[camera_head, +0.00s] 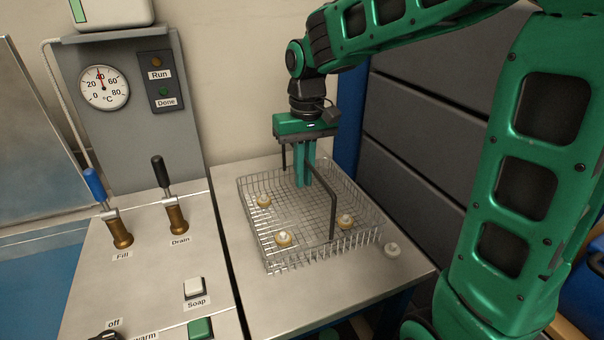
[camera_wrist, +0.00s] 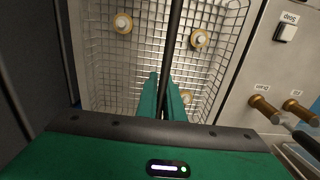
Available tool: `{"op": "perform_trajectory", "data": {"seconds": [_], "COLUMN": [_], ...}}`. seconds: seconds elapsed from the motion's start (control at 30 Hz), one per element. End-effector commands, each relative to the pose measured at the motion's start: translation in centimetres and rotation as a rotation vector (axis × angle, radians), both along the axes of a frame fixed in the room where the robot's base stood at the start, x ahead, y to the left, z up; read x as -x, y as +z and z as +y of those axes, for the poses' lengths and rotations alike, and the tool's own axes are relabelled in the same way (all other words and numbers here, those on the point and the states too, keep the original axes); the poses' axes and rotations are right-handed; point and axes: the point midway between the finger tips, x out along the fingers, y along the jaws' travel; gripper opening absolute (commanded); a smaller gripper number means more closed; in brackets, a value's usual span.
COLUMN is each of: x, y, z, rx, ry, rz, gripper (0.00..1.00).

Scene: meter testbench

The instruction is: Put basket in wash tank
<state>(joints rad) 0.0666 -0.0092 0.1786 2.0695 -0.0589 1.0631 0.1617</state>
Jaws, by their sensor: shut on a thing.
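The wire basket (camera_head: 262,255) sits on the grey bench to the right of the control panel. It holds 3 small brass-and-white parts (camera_head: 283,239). Its dark handle (camera_head: 333,205) arches over the top. My gripper (camera_head: 304,182) points down over the basket's far half, its green fingers shut on the handle. In the wrist view, the handle (camera_wrist: 174,45) runs between the fingertips (camera_wrist: 163,82), with the basket mesh (camera_wrist: 225,60) beneath. At the left edge, a blue area (camera_head: 30,285) looks like the wash tank; most of it is out of view.
The panel has Fill (camera_head: 119,232) and Drain (camera_head: 177,215) levers standing up, and a Soap switch (camera_head: 195,287). A gauge box (camera_head: 135,140) rises behind it. A clear upright panel (camera_head: 25,140) stands far left.

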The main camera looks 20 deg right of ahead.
Motion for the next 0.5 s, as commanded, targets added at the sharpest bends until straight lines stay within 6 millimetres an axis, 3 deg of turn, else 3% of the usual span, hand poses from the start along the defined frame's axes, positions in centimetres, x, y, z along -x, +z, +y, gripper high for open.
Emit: {"op": "perform_trajectory", "data": {"seconds": [0.13,0.2,0.23,0.5], "x": [-0.01,0.02,0.02,0.01], "y": [0.05,0.01,0.01,0.07], "z": [0.01,0.00,0.00,-0.02], "rx": [0.000,0.000,0.000,0.000], "ry": [0.000,0.000,0.000,0.000], "rz": [-0.001,0.001,0.001,0.001], "gripper": [0.00,0.24,0.26,0.26]}}
